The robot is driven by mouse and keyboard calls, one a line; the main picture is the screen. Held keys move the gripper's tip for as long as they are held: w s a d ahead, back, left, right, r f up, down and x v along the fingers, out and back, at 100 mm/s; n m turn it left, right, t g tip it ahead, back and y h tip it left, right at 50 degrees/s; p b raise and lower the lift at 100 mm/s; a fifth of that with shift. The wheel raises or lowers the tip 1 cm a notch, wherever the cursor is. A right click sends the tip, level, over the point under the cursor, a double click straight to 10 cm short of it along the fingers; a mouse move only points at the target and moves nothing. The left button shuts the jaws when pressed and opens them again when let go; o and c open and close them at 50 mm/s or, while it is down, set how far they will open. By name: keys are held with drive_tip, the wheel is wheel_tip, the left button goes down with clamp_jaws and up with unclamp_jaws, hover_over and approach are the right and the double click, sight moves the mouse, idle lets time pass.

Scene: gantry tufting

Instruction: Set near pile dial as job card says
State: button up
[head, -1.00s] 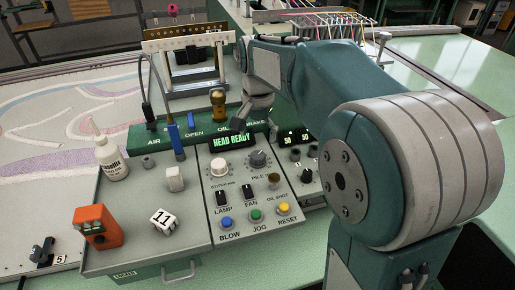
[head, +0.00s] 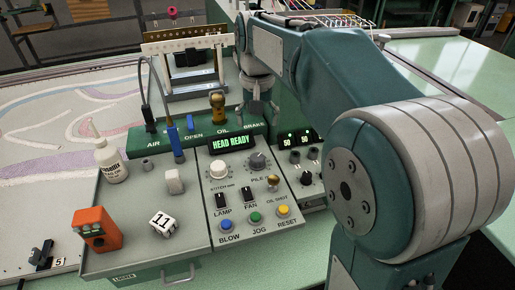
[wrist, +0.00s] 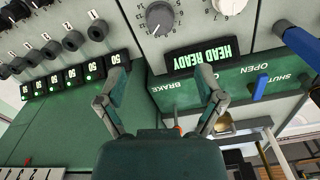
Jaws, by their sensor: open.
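The dark grey pile dial (head: 258,160), labelled PILE, is on the grey control panel, right of a white stitch dial (head: 218,168). In the wrist view the pile dial (wrist: 160,17) is at the top edge, beyond my fingertips. My gripper (head: 258,108) is open and empty, above and behind the panel near the BRAKE label. In the wrist view its two fingers (wrist: 161,80) are spread apart, with the green HEAD READY display (wrist: 200,58) near the right one. I cannot make out a job card.
Several small knobs (wrist: 74,40) with lit 50 displays are on the neighbouring panel. Lamp and fan switches and blue, green and yellow buttons (head: 256,217) lie in front of the dials. A white bottle (head: 111,162) and an orange box (head: 97,228) stand at left.

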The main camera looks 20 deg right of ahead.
sight(258, 157)
drive_tip(key=f+n, duration=0.2)
drive_tip(key=f, duration=0.1)
drive_tip(key=f+n, duration=0.3)
drive_tip(key=f, duration=0.1)
drive_tip(key=f+n, duration=0.2)
drive_tip(key=f, duration=0.2)
drive_tip(key=shift+s+f+n, duration=0.25)
drive_tip(key=shift+n, duration=0.15)
drive_tip(key=c, duration=1.1)
